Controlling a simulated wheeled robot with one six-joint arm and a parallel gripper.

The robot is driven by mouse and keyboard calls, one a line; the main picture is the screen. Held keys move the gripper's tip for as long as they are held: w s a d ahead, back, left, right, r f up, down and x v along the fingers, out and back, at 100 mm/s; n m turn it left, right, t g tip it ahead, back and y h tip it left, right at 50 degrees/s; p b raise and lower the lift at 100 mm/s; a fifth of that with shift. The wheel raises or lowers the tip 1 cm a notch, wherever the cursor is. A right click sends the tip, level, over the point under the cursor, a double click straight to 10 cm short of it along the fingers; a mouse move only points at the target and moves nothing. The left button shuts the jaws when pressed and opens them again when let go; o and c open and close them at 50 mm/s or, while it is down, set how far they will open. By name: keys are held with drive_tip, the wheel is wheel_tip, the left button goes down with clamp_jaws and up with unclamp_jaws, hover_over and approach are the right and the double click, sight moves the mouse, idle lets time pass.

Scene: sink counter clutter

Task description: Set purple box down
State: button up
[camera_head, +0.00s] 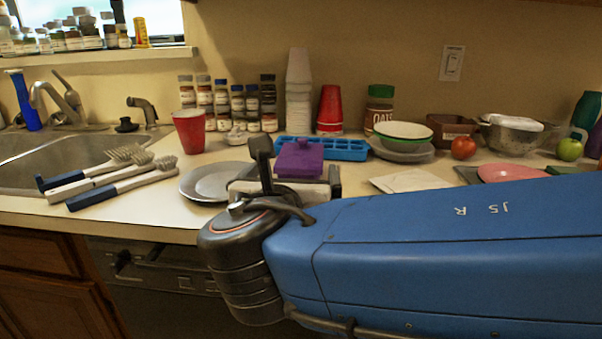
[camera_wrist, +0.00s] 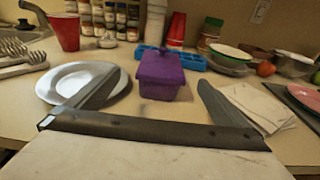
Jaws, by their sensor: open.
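The purple box (camera_wrist: 161,78), with a lid and a small knob on top, stands upright on the counter in the wrist view. In the head view the purple box (camera_head: 299,159) shows just beyond my gripper, its lower part hidden by the gripper. My gripper (camera_wrist: 152,92) is open, its two fingers spread wide on either side of the box. The box shows between the fingers and apart from both. In the head view my gripper (camera_head: 292,172) is partly hidden behind my own wrist.
A white plate (camera_wrist: 82,80) lies left of the box, partly behind the left finger. A blue ice tray (camera_head: 340,150) is behind the box. White napkins (camera_head: 410,181) lie to the right. A red cup (camera_head: 189,131), brushes (camera_head: 122,182) and the sink (camera_head: 60,155) are at left.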

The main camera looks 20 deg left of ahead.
sight(301, 153)
drive_tip(key=x, duration=1.2)
drive_tip(key=shift+w+d, duration=0.1)
drive_tip(key=shift+d, duration=0.15)
drive_tip(key=c, duration=1.3)
drive_tip(key=shift+o, duration=0.2)
drive_tip(key=shift+r, duration=0.1)
wheel_tip(301, 153, up, 10)
